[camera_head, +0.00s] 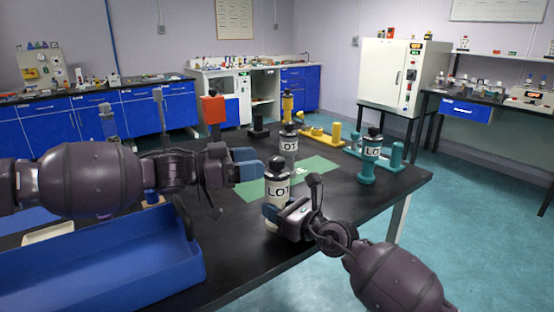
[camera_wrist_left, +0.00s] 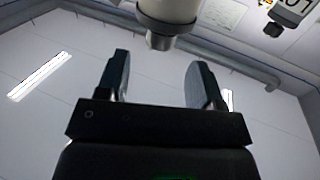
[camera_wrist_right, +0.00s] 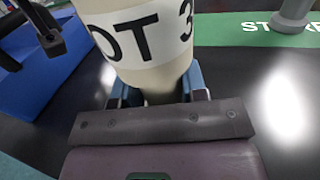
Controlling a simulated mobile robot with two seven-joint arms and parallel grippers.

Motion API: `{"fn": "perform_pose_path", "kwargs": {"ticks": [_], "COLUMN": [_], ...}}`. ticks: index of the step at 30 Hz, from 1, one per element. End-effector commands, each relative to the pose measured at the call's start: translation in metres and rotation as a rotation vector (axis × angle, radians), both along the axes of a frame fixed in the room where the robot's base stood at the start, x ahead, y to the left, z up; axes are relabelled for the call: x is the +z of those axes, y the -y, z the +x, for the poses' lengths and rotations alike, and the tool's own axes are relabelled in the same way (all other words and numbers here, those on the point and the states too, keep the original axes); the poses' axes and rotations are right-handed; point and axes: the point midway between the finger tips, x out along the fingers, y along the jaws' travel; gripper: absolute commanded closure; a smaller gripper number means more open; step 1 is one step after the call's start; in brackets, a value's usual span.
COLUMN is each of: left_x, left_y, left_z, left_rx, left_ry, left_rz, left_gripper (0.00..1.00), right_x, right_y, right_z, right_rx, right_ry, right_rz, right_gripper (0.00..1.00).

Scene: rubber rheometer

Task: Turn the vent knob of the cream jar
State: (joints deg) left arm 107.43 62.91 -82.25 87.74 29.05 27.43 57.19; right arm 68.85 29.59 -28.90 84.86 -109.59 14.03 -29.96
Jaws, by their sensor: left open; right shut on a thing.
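The cream jar (camera_head: 278,192) stands upright with a dark knob (camera_head: 277,166) on top and a LOT label. My right gripper (camera_head: 272,213) is shut around its lower part. In the right wrist view the jar (camera_wrist_right: 145,35) fills the space between the fingers, its label reading "OT 3". My left gripper (camera_head: 252,169) is open and level, just left of the knob. The left wrist view, seen upside down, shows the open fingers (camera_wrist_left: 158,75) with a cream body and dark stub (camera_wrist_left: 160,42) just beyond their tips; I cannot tell whether they touch.
A green mat (camera_head: 240,210) lies on the black table. Another LOT jar (camera_head: 289,146) stands behind, and one in a teal stand (camera_head: 366,178) stands right. A blue tray (camera_head: 120,265) fills the front left. A red-topped post (camera_head: 213,109) and yellow stand (camera_head: 333,133) stand farther back.

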Motion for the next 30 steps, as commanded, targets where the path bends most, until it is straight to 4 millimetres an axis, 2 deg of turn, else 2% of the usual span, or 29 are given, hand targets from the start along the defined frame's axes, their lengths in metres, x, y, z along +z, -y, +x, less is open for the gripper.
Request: {"fn": "perform_pose_path", "kwargs": {"ticks": [3, 10, 15, 23, 25, 30], "left_x": [0.001, 0.001, 0.000, 0.000, 0.000, 0.000], "left_y": [0.019, 0.046, 0.055, 0.056, 0.056, 0.056], "left_z": [0.005, 0.014, 0.017, 0.017, 0.017, 0.017], "left_rx": [-0.001, -0.001, 0.001, 0.001, 0.001, 0.001], "left_ry": [0.000, 0.002, 0.003, 0.003, 0.003, 0.003], "left_rz": [-0.001, 0.000, 0.001, 0.001, 0.001, 0.001], "left_gripper": [0.39, 0.39, 0.39, 0.39, 0.45, 0.71], "right_x": [0.000, 0.000, 0.000, 0.000, 0.000, 0.000], "right_y": [0.000, 0.000, 0.000, 0.000, 0.000, 0.000], "right_z": [0.000, 0.000, 0.000, 0.000, 0.000, 0.000], "right_rx": [0.000, 0.000, 0.000, 0.000, 0.000, 0.000], "right_ry": [0.000, 0.000, 0.000, 0.000, 0.000, 0.000], "right_rz": [0.000, 0.000, 0.000, 0.000, 0.000, 0.000], "right_gripper": [0.88, 0.88, 0.88, 0.88, 0.88, 0.88]}}
